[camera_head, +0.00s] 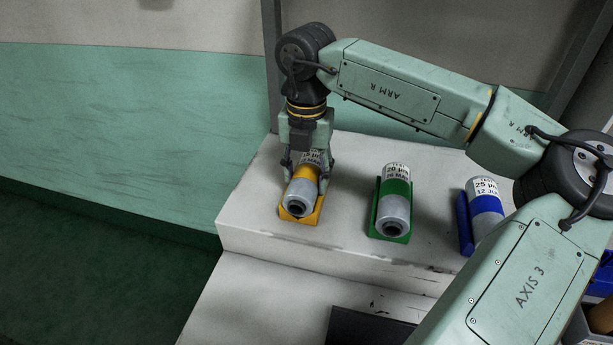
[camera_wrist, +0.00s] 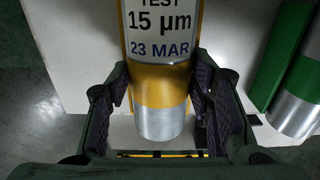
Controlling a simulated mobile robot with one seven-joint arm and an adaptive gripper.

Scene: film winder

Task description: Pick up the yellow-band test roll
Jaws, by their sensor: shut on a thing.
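The yellow-band test roll (camera_head: 302,187) lies in its yellow cradle (camera_head: 313,216) at the left end of the pale bench top, its open core end facing the camera. In the wrist view the roll (camera_wrist: 160,85) carries a label reading 15 µm, 23 MAR. My gripper (camera_head: 308,172) reaches down from above with a finger on each side of the roll. The roll looks still seated in the cradle; a gap beneath cannot be made out.
A green-band roll (camera_head: 395,205) lies in a green cradle (camera_head: 404,238) just to the right. A blue-band roll (camera_head: 485,205) in a blue cradle (camera_head: 464,222) lies farther right, partly behind my arm. The bench's left edge is close to the yellow cradle. A lower step lies in front.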

